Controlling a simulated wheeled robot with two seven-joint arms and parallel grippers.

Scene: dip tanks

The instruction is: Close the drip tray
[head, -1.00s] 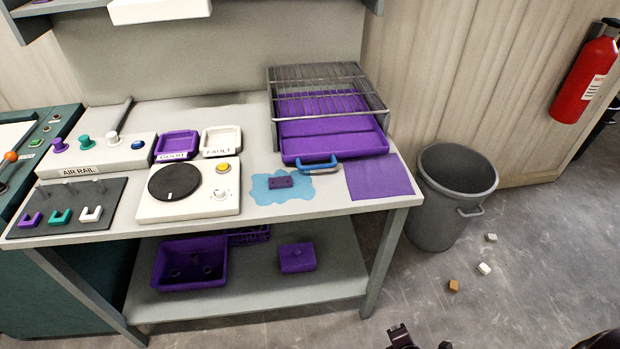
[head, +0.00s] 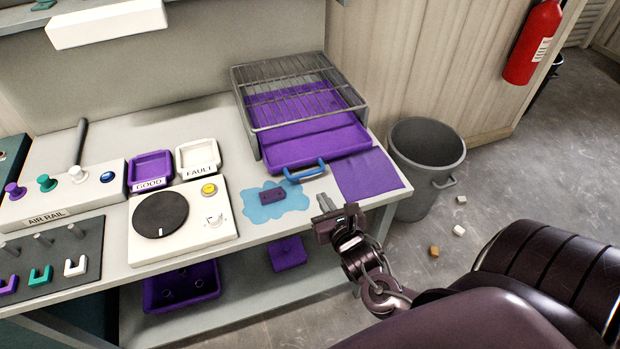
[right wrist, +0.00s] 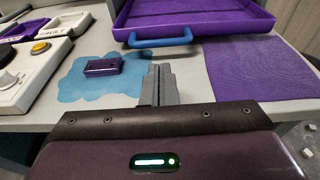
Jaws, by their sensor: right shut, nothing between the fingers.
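The purple drip tray (head: 312,145) is pulled out toward the front from under a wire rack (head: 300,90) on the bench. Its blue handle (head: 305,173) is on the front wall. My right gripper (head: 325,203) is shut and empty, at the bench's front edge, in front of the handle and apart from it. In the right wrist view the shut fingers (right wrist: 158,84) point toward the tray (right wrist: 205,18) and its blue handle (right wrist: 160,40), which lies beyond them. My left gripper is not in view.
A blue puddle (head: 288,206) with a purple block (head: 271,197) lies left of my right gripper. A purple cloth (head: 368,175) lies to the right of the handle. A turntable unit (head: 205,238) stands farther left. A grey bin (head: 427,150) stands right of the bench.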

